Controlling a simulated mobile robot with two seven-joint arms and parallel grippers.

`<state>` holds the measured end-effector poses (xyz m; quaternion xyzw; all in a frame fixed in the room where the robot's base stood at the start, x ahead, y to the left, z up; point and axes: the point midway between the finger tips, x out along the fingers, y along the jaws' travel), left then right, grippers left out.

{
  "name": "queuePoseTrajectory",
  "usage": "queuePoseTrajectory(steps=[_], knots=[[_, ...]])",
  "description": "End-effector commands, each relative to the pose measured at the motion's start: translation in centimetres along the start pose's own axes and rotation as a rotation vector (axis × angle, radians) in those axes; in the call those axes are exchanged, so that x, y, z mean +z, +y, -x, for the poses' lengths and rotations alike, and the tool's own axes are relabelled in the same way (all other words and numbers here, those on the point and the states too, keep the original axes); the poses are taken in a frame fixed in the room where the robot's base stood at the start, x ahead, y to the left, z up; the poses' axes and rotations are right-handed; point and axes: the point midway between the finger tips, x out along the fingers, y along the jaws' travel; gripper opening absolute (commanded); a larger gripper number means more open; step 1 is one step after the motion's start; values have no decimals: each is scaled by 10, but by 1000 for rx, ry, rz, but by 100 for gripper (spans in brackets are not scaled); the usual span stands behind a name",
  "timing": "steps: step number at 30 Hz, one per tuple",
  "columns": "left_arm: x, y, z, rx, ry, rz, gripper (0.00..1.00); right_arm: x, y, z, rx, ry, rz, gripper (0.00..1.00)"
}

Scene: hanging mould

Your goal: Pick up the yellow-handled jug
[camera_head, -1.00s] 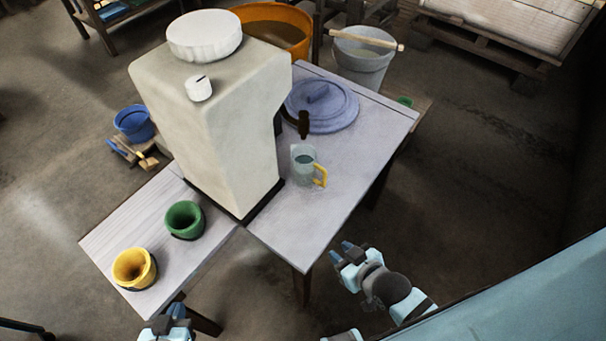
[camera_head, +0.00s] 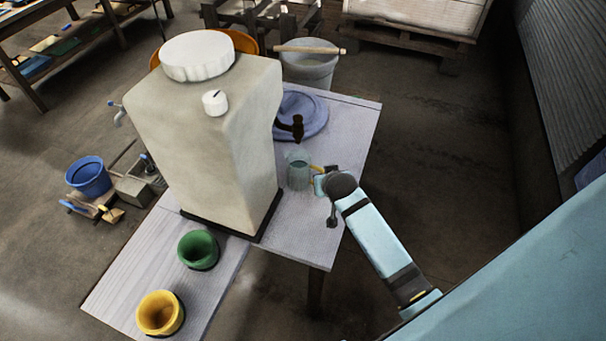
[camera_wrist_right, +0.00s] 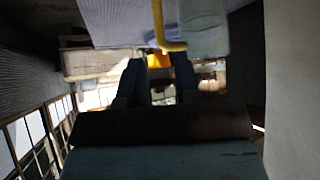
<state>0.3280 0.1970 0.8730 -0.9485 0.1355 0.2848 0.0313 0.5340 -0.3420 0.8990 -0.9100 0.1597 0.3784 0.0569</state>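The clear jug (camera_head: 298,172) with a yellow handle (camera_head: 317,169) stands upright on the pale table (camera_head: 345,130), in front of the blue lid. Its handle points right, towards my right gripper (camera_head: 322,180). In the right wrist view the yellow handle (camera_wrist_right: 158,22) shows just beyond and between the two dark fingertips of my right gripper (camera_wrist_right: 158,62), with the jug body (camera_wrist_right: 204,28) to the right. The fingers are apart and nothing is visibly gripped; contact with the handle cannot be told. My left gripper is not in view.
A green pot (camera_head: 198,250) and a yellow pot (camera_head: 160,313) stand on the lower table. The table right of the jug is bare.

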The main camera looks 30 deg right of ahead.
Motion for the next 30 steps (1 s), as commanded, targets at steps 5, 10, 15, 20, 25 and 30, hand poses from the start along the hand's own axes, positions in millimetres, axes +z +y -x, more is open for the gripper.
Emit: queuePoseTrajectory(steps=[5,10,15,20,25,30], knots=[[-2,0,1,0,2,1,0,-1,0,-32,0,0,1,30],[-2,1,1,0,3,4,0,0,0,-45,-1,0,2,30],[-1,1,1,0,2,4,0,0,0,-64,-1,0,3,30],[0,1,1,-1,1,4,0,-1,0,-89,-1,1,3,30],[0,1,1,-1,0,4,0,0,-1,-100,-2,2,3,30],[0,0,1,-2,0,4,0,0,-1,-100,-2,2,2,30]])
